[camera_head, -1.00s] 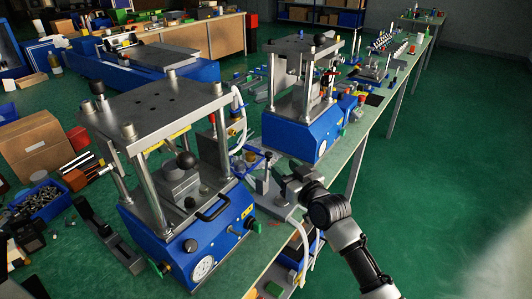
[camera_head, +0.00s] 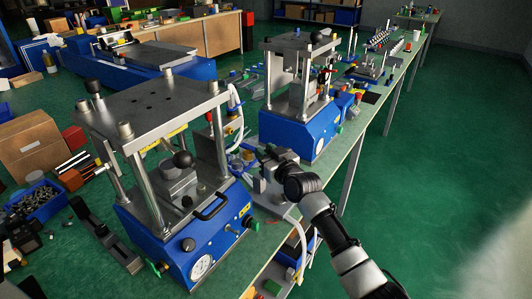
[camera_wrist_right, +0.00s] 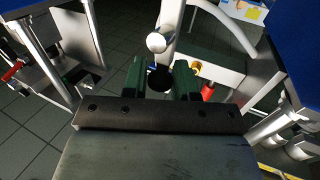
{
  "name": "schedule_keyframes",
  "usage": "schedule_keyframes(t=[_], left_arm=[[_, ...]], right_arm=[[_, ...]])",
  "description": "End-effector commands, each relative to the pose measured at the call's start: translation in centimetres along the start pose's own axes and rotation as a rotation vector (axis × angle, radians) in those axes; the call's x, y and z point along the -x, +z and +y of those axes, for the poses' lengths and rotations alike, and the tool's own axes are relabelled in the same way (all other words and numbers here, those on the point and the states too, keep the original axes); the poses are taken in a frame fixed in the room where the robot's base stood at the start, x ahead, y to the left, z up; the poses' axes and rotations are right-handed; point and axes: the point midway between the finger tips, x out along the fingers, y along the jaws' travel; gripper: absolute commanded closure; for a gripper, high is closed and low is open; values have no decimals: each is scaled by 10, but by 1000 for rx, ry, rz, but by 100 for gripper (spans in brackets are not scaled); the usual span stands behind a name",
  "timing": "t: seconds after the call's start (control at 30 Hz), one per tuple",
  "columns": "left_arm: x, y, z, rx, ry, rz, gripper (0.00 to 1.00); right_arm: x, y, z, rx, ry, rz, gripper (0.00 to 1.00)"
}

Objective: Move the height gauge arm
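The height gauge (camera_head: 268,196) looks like a grey metal stand on the bench edge, between the near press and the far press. A blue part (camera_head: 243,160) beside it may belong to its arm; my right gripper covers much of this spot. My right gripper (camera_head: 264,158) is over the top of the stand. In the right wrist view its two green fingers (camera_wrist_right: 159,80) are apart, with a dark round knob (camera_wrist_right: 159,77) showing between or just beyond them. I cannot tell whether they touch it. My left gripper is out of view.
The near blue press (camera_head: 185,225) stands close on the left, its posts near my gripper. The far blue press (camera_head: 300,130) stands just beyond. A white hose (camera_head: 236,125) curves beside the gauge. Open green floor (camera_head: 440,190) lies to the right.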

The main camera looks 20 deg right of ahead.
Motion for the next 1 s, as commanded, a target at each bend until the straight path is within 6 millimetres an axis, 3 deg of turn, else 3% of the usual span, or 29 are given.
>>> schedule_keyframes(t=[0.03,0.17,0.57,1.0], left_arm=[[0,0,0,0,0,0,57],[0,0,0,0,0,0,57],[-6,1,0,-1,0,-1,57],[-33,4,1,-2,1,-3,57]], right_arm=[[0,0,0,0,0,0,80],[0,0,0,0,0,0,100],[4,3,2,-10,0,26,100],[32,12,14,-48,0,119,100]])
